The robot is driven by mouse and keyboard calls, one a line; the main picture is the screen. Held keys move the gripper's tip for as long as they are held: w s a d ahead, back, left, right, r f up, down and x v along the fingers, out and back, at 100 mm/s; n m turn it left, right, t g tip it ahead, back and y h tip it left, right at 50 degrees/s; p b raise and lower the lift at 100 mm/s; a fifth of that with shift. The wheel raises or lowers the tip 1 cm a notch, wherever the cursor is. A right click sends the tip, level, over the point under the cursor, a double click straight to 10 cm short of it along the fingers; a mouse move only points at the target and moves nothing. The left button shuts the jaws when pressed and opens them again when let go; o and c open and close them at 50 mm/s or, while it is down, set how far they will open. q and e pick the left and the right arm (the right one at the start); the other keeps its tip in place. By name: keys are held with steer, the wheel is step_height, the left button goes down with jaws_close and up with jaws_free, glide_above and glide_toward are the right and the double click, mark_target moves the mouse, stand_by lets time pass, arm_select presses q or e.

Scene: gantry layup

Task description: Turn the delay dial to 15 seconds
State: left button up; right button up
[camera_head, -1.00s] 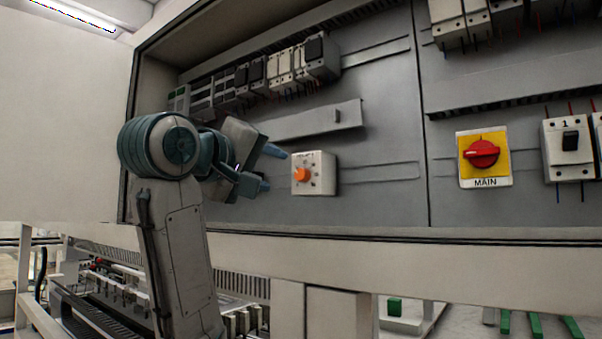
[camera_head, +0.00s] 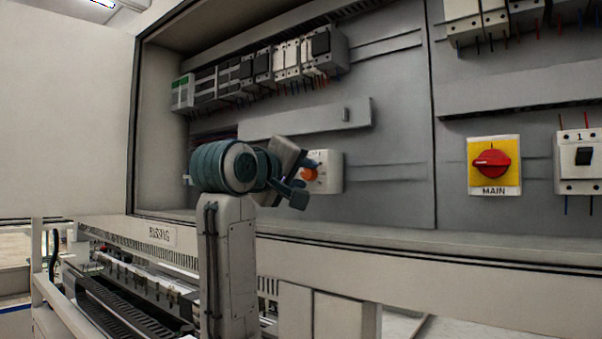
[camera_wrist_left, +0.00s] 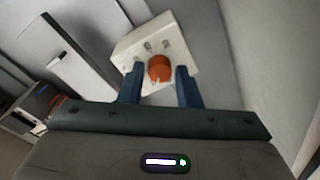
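The delay dial is an orange knob (camera_head: 308,174) on a white box (camera_head: 331,172) fixed to the grey back panel of the cabinet. My left gripper (camera_head: 303,178) is in front of the box, partly covering it. In the left wrist view the orange knob (camera_wrist_left: 159,68) lies between and just beyond the two blue fingertips (camera_wrist_left: 158,72), with a white pointer mark on it. The fingers are apart, and I see no clear contact with the knob. The scale numbers on the white box (camera_wrist_left: 150,42) are too small to read. My right gripper is out of view.
A red MAIN switch (camera_head: 491,163) on a yellow plate is to the right, beside a breaker marked 1 (camera_head: 577,160). A grey duct (camera_head: 305,119) runs just above the dial box. A row of modules (camera_head: 262,68) is higher up. The cabinet's lower edge (camera_head: 400,245) runs below.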

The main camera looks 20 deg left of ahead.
arm_select(q)
steer(key=c, duration=0.6)
steer(key=shift+o, duration=0.2)
steer(key=shift+f+m+b, duration=0.1)
steer(key=shift+m+b, duration=0.4)
steer(key=shift+b, duration=0.15)
steer(key=m+b, duration=0.2)
steer(key=m, duration=0.1)
steer(key=shift+f, duration=0.15)
steer(key=m+b, duration=0.2)
steer(key=m, duration=0.1)
steer(key=shift+a+m+h+b, duration=0.1)
steer(key=shift+m+h+b, duration=0.2)
steer(key=shift+m+b, duration=0.1)
steer(key=shift+m+t+b, duration=0.3)
steer(key=shift+m, duration=0.2)
steer(key=shift+r, duration=0.2)
steer(key=o, duration=1)
